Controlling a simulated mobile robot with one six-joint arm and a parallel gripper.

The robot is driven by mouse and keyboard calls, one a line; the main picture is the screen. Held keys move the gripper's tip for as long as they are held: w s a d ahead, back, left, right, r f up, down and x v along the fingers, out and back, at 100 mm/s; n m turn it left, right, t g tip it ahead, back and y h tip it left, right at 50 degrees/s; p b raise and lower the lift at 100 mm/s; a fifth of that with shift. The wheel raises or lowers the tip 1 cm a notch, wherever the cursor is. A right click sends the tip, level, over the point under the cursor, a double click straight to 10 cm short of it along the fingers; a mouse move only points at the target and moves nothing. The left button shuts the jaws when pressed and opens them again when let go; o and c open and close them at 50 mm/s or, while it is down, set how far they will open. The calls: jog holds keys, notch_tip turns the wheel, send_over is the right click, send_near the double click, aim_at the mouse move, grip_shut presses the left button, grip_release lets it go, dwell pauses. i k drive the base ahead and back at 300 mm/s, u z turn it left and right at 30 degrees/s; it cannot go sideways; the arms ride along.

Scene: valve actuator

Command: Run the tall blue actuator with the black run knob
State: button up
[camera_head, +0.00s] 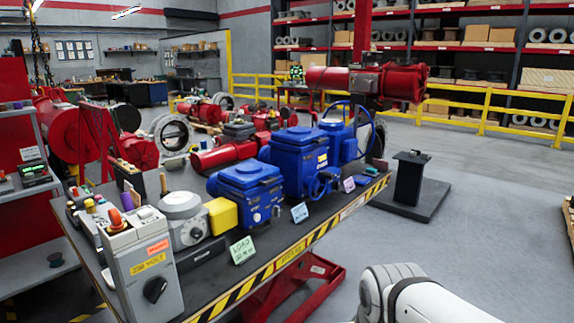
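Several blue actuators stand in a row on a dark bench. The nearest blue one (245,190) is low with a flat lid. The middle blue one (298,160) is larger and taller. The farthest blue one (338,137) is partly hidden behind it, beside a blue handwheel (362,128). A black knob (155,289) sits on the front of a grey control box (140,255) with a yellow VOLT label, at the bench's near end. I cannot read a run marking on it. An orange knob tops this box. My gripper is outside the view; only my white arm shows at bottom right.
A grey unit with a dial (184,220) and a yellow block (221,215) stand beside the control box. Small cards line the striped bench edge (290,258). A black pedestal (408,180) stands beyond the bench's right end. The floor at right is mostly clear.

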aim_at(335, 185)
jog(key=z, duration=0.3)
jog(key=i, duration=2.05)
